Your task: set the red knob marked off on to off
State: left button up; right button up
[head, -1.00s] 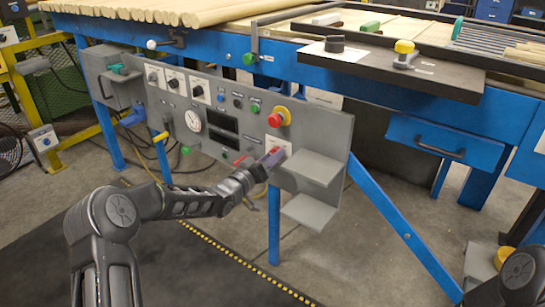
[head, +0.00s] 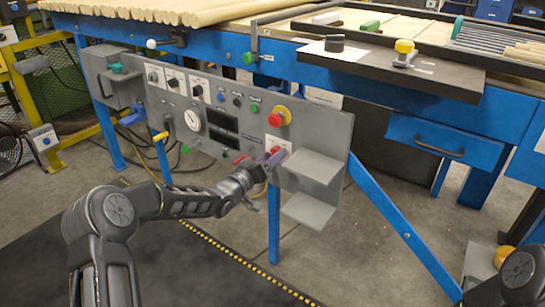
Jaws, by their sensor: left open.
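The grey control panel (head: 320,128) hangs on the front of the blue line frame. A small white plate (head: 287,144) sits on it below the yellow-and-red stop button. The red knob (head: 281,153) appears as a bit of red at this plate, mostly hidden behind my left gripper; its pointing direction and marking cannot be read. My left gripper (head: 270,165) is open, with its fingertips right at the plate. I cannot tell whether they touch the knob. My right gripper is out of view.
A red mushroom button (head: 278,117) on a yellow base is just above the plate. Two grey shelves (head: 313,167) jut out right of my left gripper. Black selector knobs (head: 197,91), a gauge (head: 192,120) and dark displays (head: 223,120) fill the panel's left.

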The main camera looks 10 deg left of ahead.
pick_arm(q)
jog(key=p+v, duration=0.1)
jog(key=v, duration=0.6)
jog(key=shift+s, duration=0.2)
